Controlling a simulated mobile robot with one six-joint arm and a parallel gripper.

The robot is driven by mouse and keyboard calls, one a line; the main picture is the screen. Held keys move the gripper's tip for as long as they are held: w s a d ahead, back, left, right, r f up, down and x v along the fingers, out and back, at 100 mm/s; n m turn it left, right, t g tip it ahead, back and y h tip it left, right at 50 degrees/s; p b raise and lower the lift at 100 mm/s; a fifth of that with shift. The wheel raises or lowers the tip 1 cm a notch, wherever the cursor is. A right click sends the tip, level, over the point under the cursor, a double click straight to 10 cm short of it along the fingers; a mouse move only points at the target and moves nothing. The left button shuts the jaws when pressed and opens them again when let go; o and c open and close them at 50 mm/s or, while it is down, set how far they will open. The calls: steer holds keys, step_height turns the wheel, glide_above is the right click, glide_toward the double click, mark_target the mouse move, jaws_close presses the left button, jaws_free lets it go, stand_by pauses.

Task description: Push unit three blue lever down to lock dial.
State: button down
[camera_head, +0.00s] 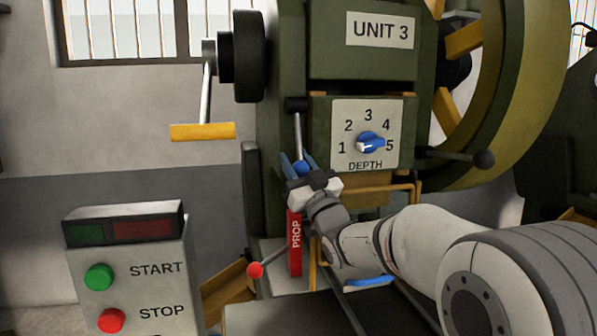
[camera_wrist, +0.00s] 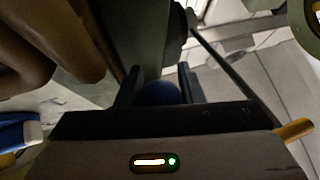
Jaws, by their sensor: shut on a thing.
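The green machine carries a UNIT 3 sign (camera_head: 380,30). Its depth dial (camera_head: 370,144) is a blue knob on a white plate numbered 1 to 5, with its white mark toward the left, near 1. Left of the plate, a grey lever (camera_head: 298,130) hangs down from a dark pivot and ends in a blue ball (camera_head: 301,168). My gripper (camera_head: 298,163) is shut on this blue ball, with a finger on each side. In the wrist view the dark blue ball (camera_wrist: 162,93) sits between the two fingers, partly hidden by the gripper body.
A red PROP bar (camera_head: 295,245) stands just below my gripper. A red-knobbed lever (camera_head: 256,269) is at lower left.

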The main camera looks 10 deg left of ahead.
steer(key=shift+w, duration=0.25)
stand_by(0.3)
steer(key=c, duration=1)
jaws_free()
steer(key=shift+a, duration=0.1)
steer(key=shift+f, duration=0.1)
